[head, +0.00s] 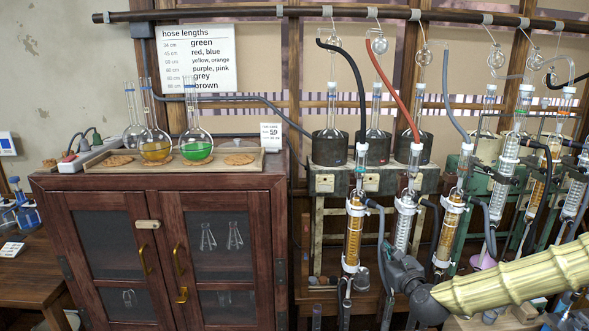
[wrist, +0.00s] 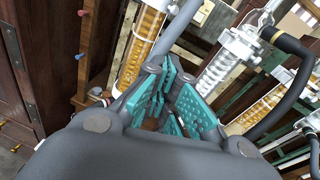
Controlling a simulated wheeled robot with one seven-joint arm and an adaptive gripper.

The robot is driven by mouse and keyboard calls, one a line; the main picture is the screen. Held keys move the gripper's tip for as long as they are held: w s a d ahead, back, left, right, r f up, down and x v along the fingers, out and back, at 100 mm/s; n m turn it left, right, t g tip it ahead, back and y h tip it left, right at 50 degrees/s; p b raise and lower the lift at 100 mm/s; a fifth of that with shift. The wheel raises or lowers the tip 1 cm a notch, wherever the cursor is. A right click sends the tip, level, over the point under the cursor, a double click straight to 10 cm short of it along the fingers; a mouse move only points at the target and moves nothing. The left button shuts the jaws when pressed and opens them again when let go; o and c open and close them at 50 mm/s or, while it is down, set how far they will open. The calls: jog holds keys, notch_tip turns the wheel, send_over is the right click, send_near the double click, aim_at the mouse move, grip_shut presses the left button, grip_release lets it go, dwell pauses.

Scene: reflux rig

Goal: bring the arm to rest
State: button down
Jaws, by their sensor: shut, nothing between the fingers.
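My gripper (head: 396,262) is in front of the row of glass condensers in the head view, low and right of the wooden cabinet. My cream ribbed arm reaches to it from the right edge. In the wrist view the gripper (wrist: 172,98) shows its teal finger pads, shut with nothing held. An amber-filled condenser (wrist: 143,42) stands just beyond the fingers there, and a clear one (wrist: 228,60) is to the right. Whether the gripper touches any glass cannot be told.
A dark wooden cabinet (head: 165,185) carries a tray (head: 100,168) with several flasks, one holding green liquid (head: 197,150). Heating mantles (head: 330,150) stand on a shelf behind the condensers. A red hose (head: 397,90) and dark hoses hang close around. Open space is tight near the gripper.

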jog(key=s+a+f+n+g, duration=0.3)
jog(key=s+f+n, duration=0.3)
jog(key=f, duration=0.4)
jog(key=s+a+f+n+g+y+b, duration=0.1)
jog(key=s+a+f+n+g, duration=0.3)
jog(key=s+f, duration=0.5)
jog(key=s+a+f+n+g, duration=0.25)
jog(key=s+f+n, duration=0.4)
jog(key=f, duration=0.35)
jog(key=s+d+f+n+g+h, duration=0.1)
jog(key=s+f+n, duration=0.3)
jog(key=s, duration=0.6)
jog(key=s+d+f+n+g+h, duration=0.1)
jog(key=s+d+f+n+g, duration=0.2)
jog(key=s+n, duration=0.3)
jog(key=s+d+f+n+g+h+b, duration=0.1)
jog(key=s+d+f+n+g, duration=0.1)
jog(key=s, duration=1.2)
notch_tip(320, 180, down, 3)
jog(key=n+g, duration=0.1)
jog(key=n, duration=0.2)
jog(key=shift+s+d+r+n+h, duration=0.15)
jog(key=shift+n+h, duration=0.15)
jog(key=shift+n, duration=0.05)
